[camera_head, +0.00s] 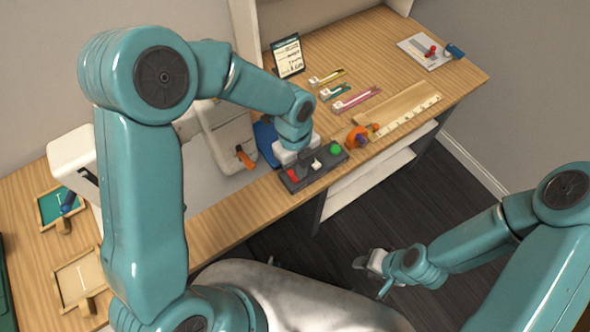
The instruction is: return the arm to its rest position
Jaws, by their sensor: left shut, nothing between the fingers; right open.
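My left arm reaches up and over from the left, and its gripper (290,168) points down at a dark button box (318,171) on the front of the worktop. The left gripper is shut and empty, close to the red button (295,177); I cannot tell whether it touches it, as the wrist hides part of the box. A white button (316,164) and a green button (335,149) show beside it. My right gripper (372,276) is open and empty, hanging over the dark floor in front of the worktop, clear of everything.
A white sewing machine (225,130) stands behind my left arm on the wooden worktop (375,50). An orange tool (360,135), a ruler (410,120) and small coloured strips (356,98) lie to the right. Wooden trays (80,280) lie at left.

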